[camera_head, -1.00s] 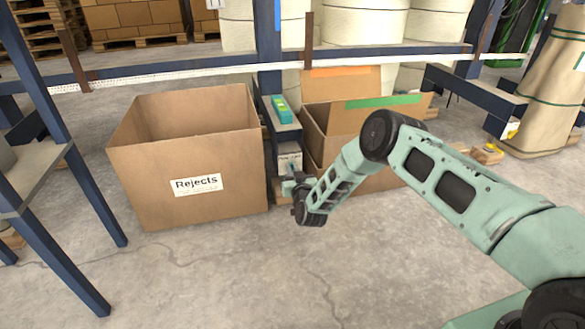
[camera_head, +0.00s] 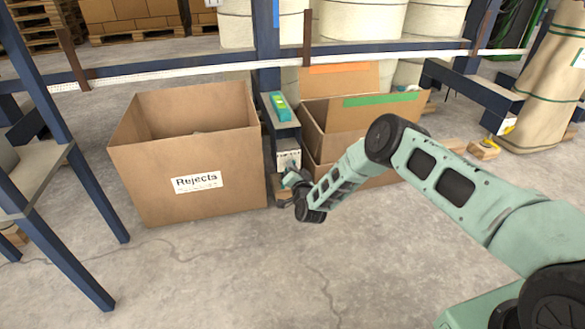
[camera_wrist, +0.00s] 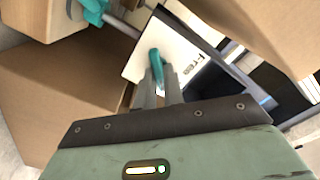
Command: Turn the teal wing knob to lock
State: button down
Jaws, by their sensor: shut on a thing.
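The teal wing knob (camera_wrist: 157,62) sits on a white plate (camera_wrist: 141,47) whose printed text is only partly readable, seemingly "Free". My gripper (camera_wrist: 160,76) is shut on the knob, one grey finger on each side of it, in the wrist view. The knob stands roughly upright in that view, tilted a little. In the head view the white plate (camera_head: 288,159) shows on the front of the blue post unit between two cartons. My gripper (camera_head: 290,181) is right in front of it there, and hides most of the knob.
An open "Rejects" carton (camera_head: 150,185) stands close on the left, and another open carton (camera_head: 350,133) close on the right. A teal device (camera_head: 280,106) lies on the blue beam above. In the wrist view another teal part (camera_wrist: 93,8) sits on a rod. Floor in front is clear.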

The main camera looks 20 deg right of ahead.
jog(key=shift+s+f, duration=0.15)
jog(key=shift+f, duration=0.05)
dwell(0.4)
jog(key=c, duration=1.5)
grip_release()
jog(key=shift+r, duration=0.1)
jog(key=s+p, duration=0.9)
jog(key=s, duration=0.8)
jog(key=shift+s, duration=0.2)
jog(key=shift+w+r, duration=0.1)
